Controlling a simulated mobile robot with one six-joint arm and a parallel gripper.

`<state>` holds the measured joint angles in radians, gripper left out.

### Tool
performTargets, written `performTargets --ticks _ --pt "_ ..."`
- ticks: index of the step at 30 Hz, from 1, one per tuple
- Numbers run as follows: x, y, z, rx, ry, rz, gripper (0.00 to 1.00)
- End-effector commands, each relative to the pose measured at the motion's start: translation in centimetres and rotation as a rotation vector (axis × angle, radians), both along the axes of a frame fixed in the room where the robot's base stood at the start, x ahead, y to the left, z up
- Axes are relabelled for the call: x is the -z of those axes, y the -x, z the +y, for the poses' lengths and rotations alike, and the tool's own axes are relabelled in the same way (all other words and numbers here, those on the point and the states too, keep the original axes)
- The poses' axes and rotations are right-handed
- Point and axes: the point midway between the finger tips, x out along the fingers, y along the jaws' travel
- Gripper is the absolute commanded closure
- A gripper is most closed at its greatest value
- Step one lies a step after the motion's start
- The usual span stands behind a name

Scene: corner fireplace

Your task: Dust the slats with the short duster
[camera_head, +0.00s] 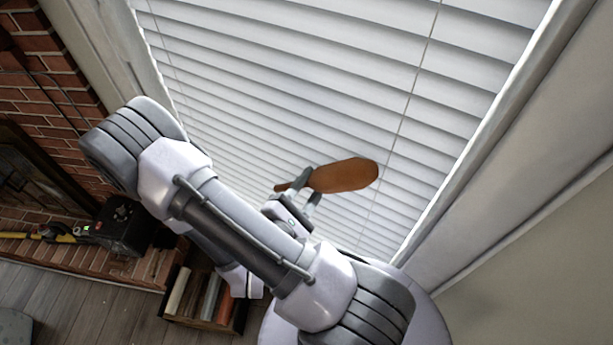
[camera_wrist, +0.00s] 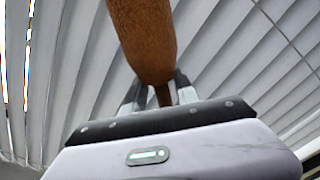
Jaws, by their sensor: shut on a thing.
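The short duster (camera_head: 345,175) has a flat, orange-brown head and a thin handle. My gripper (camera_head: 307,190) is shut on its handle, just left of the head in the head view. The duster is held in front of the white slats (camera_head: 300,100) of the window blind. In the wrist view the duster (camera_wrist: 143,38) rises from between the fingers of my gripper (camera_wrist: 160,92), with the slats (camera_wrist: 235,50) behind it. I cannot tell whether the duster touches the slats.
A brick fireplace (camera_head: 45,75) stands at the left. A black box (camera_head: 125,226) sits on its brick hearth (camera_head: 60,252). A wooden crate (camera_head: 205,322) with several long items stands on the floor below my arm. The window frame (camera_head: 480,130) and bare wall (camera_head: 550,260) bound the right side.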

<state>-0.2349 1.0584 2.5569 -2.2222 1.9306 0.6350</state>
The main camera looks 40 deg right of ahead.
Motion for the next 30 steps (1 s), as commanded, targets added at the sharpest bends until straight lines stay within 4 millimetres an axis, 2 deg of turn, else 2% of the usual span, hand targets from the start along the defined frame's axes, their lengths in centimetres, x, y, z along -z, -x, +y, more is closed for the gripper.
performTargets --ticks 7,16,23,30 --pt "-2.6 0.0 0.2 0.001 0.001 0.000 0.96" --pt "-2.3 -2.9 0.7 0.000 -0.001 -0.002 0.96" --pt "-2.2 -4.1 1.0 -0.001 -0.001 -0.002 0.96" --pt "-2.2 -6.6 1.9 -0.001 0.000 -0.001 0.96"
